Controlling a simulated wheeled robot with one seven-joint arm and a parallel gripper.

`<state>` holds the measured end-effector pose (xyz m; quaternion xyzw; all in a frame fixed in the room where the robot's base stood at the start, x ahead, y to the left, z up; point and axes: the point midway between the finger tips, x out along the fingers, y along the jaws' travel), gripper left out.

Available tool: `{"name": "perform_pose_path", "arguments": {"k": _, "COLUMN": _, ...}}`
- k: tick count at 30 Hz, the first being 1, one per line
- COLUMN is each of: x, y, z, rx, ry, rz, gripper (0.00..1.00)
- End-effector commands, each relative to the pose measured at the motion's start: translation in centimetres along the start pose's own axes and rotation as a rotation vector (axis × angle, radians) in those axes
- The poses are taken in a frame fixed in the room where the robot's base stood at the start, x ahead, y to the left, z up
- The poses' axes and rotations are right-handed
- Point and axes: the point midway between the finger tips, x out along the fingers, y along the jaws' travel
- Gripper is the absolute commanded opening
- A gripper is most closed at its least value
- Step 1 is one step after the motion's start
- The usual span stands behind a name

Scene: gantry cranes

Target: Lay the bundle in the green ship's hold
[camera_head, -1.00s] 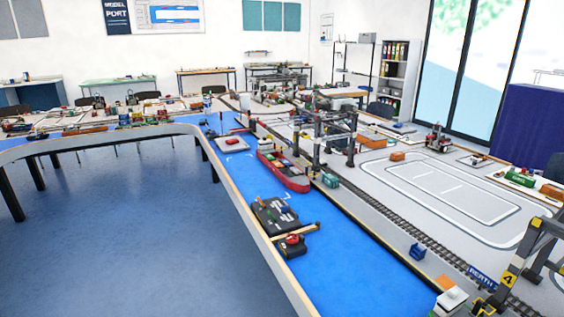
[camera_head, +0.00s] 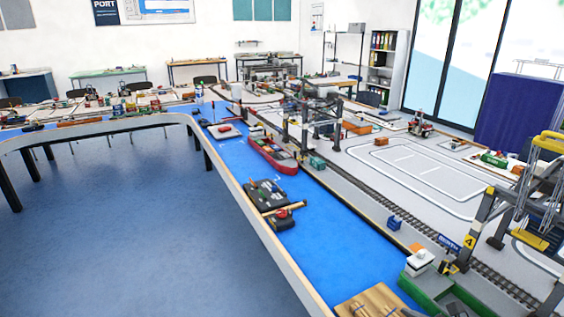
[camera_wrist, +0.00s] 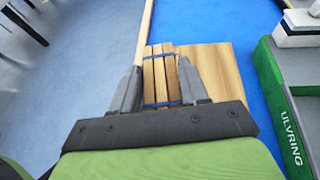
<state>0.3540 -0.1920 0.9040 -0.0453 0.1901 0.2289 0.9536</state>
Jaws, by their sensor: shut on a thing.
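The bundle (camera_wrist: 161,76) is several light wooden planks side by side, tied with blue bands. In the wrist view my gripper (camera_wrist: 160,88) is shut on it, one dark finger on each side. A flat wooden board (camera_wrist: 215,75) shows beside and behind the bundle; I cannot tell whether the bundle touches it. The green ship (camera_wrist: 276,95), lettered ULVRING, lies to the right, across a strip of blue water. Its grey inside shows only in part. In the head view the green ship (camera_head: 422,288) is at the bottom right, with the board (camera_head: 352,305) to its left.
The white bridge block (camera_head: 421,259) stands at the ship's far end. A grey and yellow gantry crane (camera_head: 480,220) stands on the quay to the right. A red ship (camera_head: 270,155) and a dark barge (camera_head: 266,194) float farther up the blue channel.

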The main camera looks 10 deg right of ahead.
Motion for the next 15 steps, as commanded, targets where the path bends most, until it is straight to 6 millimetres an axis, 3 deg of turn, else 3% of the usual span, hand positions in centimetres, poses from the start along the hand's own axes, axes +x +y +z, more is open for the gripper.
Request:
{"name": "perform_pose_path", "arguments": {"k": 8, "x": 5.2, "y": 5.2, "z": 3.7, "rx": -0.073, "ry": -0.001, "rz": 0.181, "gripper": 0.14}}
{"name": "perform_pose_path", "arguments": {"k": 15, "x": 9.9, "y": 12.6, "z": 6.9, "rx": -0.157, "ry": 0.001, "rz": 0.387, "gripper": 0.14}}
